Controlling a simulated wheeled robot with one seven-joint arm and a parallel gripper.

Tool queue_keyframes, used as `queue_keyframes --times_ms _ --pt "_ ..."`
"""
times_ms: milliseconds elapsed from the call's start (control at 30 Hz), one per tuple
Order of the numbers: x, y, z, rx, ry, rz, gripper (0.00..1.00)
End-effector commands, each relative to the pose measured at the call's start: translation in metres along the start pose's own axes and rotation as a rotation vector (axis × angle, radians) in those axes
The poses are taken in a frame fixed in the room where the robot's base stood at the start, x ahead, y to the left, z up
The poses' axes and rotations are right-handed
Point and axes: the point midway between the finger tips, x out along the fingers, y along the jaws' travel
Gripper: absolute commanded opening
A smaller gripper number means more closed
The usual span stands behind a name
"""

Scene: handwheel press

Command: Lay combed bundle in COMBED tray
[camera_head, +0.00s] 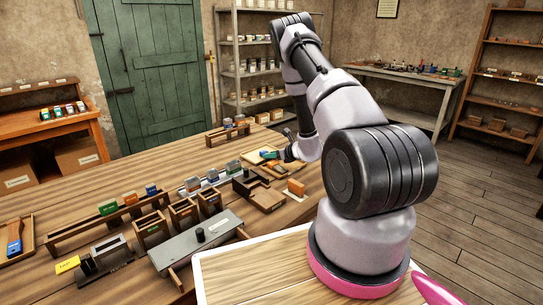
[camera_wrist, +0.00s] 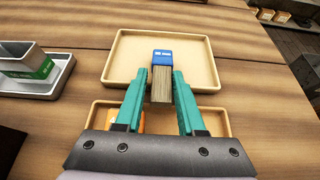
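The combed bundle (camera_wrist: 161,82), pale bristles with a blue cap, is between the teal fingertips of my gripper (camera_wrist: 160,78) in the wrist view. In the head view my gripper (camera_head: 287,153) is low at the far right of the bench, with the blue cap (camera_head: 267,153) above the tray (camera_head: 252,158). No tray label is readable.
A second pale tray (camera_wrist: 222,122) with an orange-capped piece is partly hidden under my gripper. Wooden racks (camera_head: 110,226) and a grey metal plate (camera_head: 195,245) occupy the bench's nearer part.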

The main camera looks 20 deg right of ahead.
Motion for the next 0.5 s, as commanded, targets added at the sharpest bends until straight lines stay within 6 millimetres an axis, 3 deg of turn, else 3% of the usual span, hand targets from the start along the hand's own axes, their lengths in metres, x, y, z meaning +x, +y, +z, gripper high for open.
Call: queue_keyframes --times_ms 33,167,500 --pt "-0.004 -0.002 -0.011 0.004 0.024 -0.006 0.59" --pt "-0.009 -0.003 -0.001 0.003 0.023 -0.008 0.59" --pt "-0.080 -0.003 0.004 0.006 0.015 -0.009 0.59"
